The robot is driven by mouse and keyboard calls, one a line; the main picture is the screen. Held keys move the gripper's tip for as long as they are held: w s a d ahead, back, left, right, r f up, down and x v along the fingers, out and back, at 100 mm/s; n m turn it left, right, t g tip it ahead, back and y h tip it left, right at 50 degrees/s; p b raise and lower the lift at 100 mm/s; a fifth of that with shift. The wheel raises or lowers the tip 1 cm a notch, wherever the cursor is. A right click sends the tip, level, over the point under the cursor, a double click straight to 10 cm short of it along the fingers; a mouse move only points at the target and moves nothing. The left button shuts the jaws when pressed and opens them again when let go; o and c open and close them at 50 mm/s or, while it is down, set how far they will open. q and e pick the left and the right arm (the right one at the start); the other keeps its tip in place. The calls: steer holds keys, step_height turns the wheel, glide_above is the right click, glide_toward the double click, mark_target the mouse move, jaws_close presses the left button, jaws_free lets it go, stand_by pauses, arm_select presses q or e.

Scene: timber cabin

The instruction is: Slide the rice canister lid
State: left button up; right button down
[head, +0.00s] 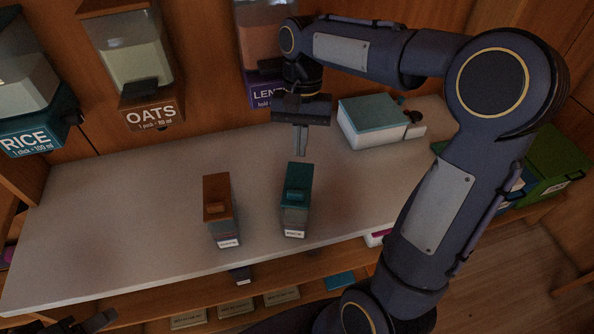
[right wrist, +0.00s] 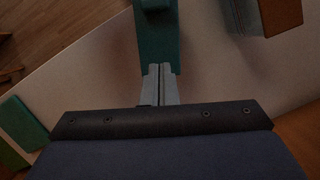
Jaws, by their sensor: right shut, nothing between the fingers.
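A canister with a teal lid (head: 297,178) stands on the pale counter. Its lid has a small raised grip, and its white front label is too small to read. Its teal matches the RICE dispenser. My right gripper (head: 301,152) is shut and empty, pointing down just behind the teal lid. In the right wrist view, the closed fingertips (right wrist: 160,70) overlap the near end of the teal lid (right wrist: 155,40); I cannot tell whether they touch. A canister with a brown lid (head: 217,188) stands to its left. Part of my left gripper (head: 88,324) shows at the bottom left edge.
RICE (head: 35,130), OATS (head: 150,112) and purple-labelled (head: 265,95) dispensers hang along the back wall. A white box with a teal top (head: 375,120) stands at the counter's back right. The counter (head: 120,220) is clear left of the canisters. A shelf runs below its front edge.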

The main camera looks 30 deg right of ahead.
mark_target(297, 187)
steer(key=x, duration=0.4)
steer(key=s+a, duration=0.2)
steer(key=shift+s+p, duration=0.35)
steer(key=shift+p, duration=0.05)
steer(key=shift+s+a+f, duration=0.1)
steer(key=shift+s+a, duration=0.15)
steer(key=shift+s, duration=0.05)
